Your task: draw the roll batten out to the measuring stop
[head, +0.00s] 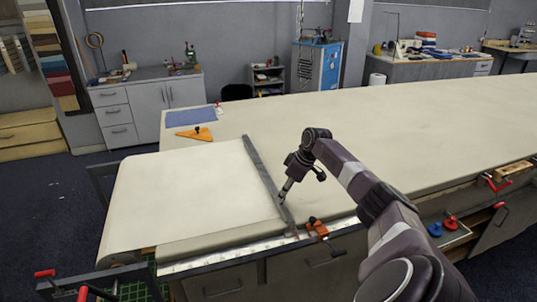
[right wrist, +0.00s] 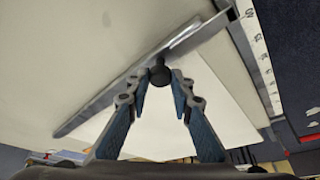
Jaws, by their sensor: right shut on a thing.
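The roll batten (head: 262,170) is a long grey bar lying across the table at the edge of the pale cloth (head: 190,190) that runs from the left end. In the right wrist view the batten (right wrist: 100,102) runs diagonally, with a dark round knob (right wrist: 159,74) on it. My right gripper (head: 284,196) is shut on this knob, its fingertips (right wrist: 160,82) at either side. The measuring stop appears to be the orange piece with a black knob (head: 318,228) on the front edge, just right of the batten's near end. My left gripper is out of view.
A white measuring scale (head: 215,258) runs along the front edge. An orange triangular tool (head: 195,133) and a blue sheet (head: 190,116) lie at the far left. Red-handled clamps (head: 497,183) sit at the right front edge. The tabletop right of the batten is mostly clear.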

